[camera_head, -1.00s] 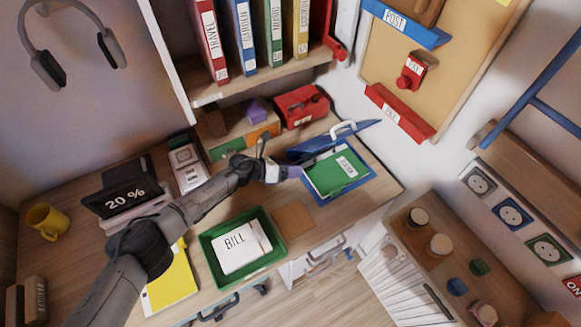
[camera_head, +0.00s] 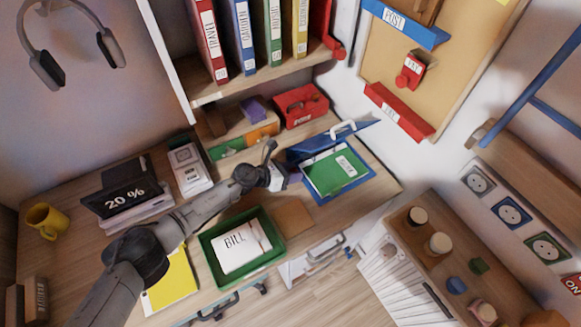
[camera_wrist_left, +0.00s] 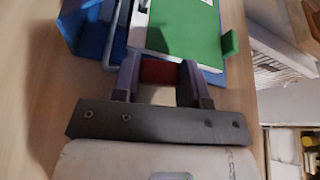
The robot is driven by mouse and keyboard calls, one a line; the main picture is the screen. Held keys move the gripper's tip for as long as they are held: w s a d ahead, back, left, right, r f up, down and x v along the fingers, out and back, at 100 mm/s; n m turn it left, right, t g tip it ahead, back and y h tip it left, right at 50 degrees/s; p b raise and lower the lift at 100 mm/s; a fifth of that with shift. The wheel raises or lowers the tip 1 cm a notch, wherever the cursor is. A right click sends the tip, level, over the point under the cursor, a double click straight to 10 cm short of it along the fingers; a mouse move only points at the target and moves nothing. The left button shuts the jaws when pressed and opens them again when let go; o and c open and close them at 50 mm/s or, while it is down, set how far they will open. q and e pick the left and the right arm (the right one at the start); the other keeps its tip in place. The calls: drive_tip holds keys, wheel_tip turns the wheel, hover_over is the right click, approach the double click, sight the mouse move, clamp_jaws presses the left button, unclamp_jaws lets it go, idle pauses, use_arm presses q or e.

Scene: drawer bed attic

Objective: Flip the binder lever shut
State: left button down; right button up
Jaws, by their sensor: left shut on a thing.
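An open blue binder (camera_head: 360,178) lies at the right end of the desk with a green labelled sheet (camera_head: 326,174) in it. Its blue cover stands tilted up at the back, with a white arched piece (camera_head: 343,128) by it. My left gripper (camera_head: 287,179) is at the binder's left edge. In the left wrist view, my left gripper (camera_wrist_left: 160,75) is shut on a small red piece (camera_wrist_left: 159,70) at the edge of the binder (camera_wrist_left: 90,28). It looks like the tip of the lever, but the rest of the lever is not clear. My right gripper is not in view.
A green tray (camera_head: 204,247) with a paper marked BILL stands in front of my left arm. A red box (camera_head: 301,106) and a shelf of folders (camera_head: 243,35) are behind. A wooden side cabinet (camera_head: 440,215) stands to the right.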

use_arm(q)
drive_tip(key=shift+s+d+f+m+t+y, duration=0.1)
drive_tip(key=shift+s+f+m+t+y, duration=0.15)
drive_tip(key=shift+f+m+t, duration=0.35)
drive_tip(key=shift+r, duration=0.15)
drive_tip(key=c, duration=0.6)
unclamp_jaws()
drive_tip(key=shift+c, duration=0.2)
drive_tip(key=shift+s+a+r, duration=0.15)
drive_tip(key=shift+a+r, duration=0.1)
drive_tip(key=shift+a, duration=0.05)
drive_tip(key=shift+g, duration=0.3)
drive_tip(key=p+v, duration=0.4)
drive_tip(key=v, duration=0.7)
drive_tip(key=shift+s+a, duration=0.15)
drive_tip(key=shift+s, duration=0.05)
drive_tip(key=shift+v, duration=0.8)
